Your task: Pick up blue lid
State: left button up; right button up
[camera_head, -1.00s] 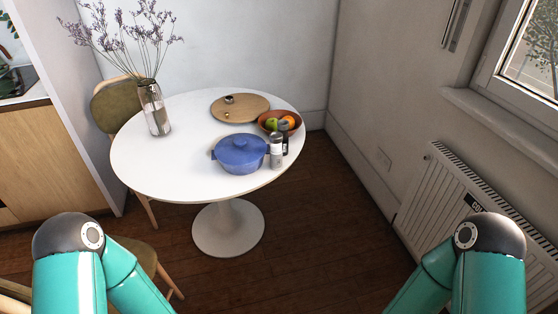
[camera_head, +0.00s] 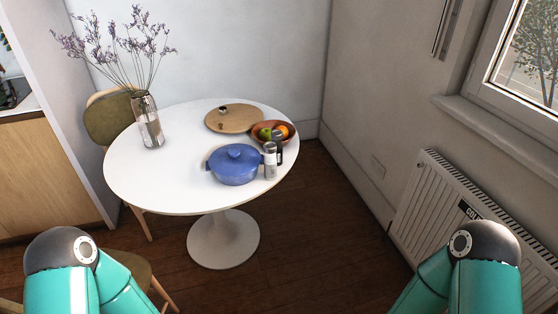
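The blue lid (camera_head: 236,156) with a small round knob sits on the blue pot (camera_head: 234,176). The pot stands on the right front part of the round white table (camera_head: 140,178). My two teal arms show at the bottom left and bottom right of the head view, well short of the table.
Two shakers (camera_head: 270,160) stand close to the pot's right side. A fruit bowl (camera_head: 287,134) and a round wooden board (camera_head: 229,121) lie behind it. A glass vase (camera_head: 148,122) stands at left.

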aim_at(235, 159)
jog(key=u, duration=0.15)
jog(key=k, duration=0.3)
jog(key=z, duration=0.3)
jog(key=i, duration=0.75)
jog(key=u, duration=0.6)
jog(key=i, duration=0.45)
jog(key=u, duration=0.4)
jog(key=k, duration=0.9)
jog(key=u, duration=0.15)
jog(key=i, duration=0.4)
jog(key=u, duration=0.05)
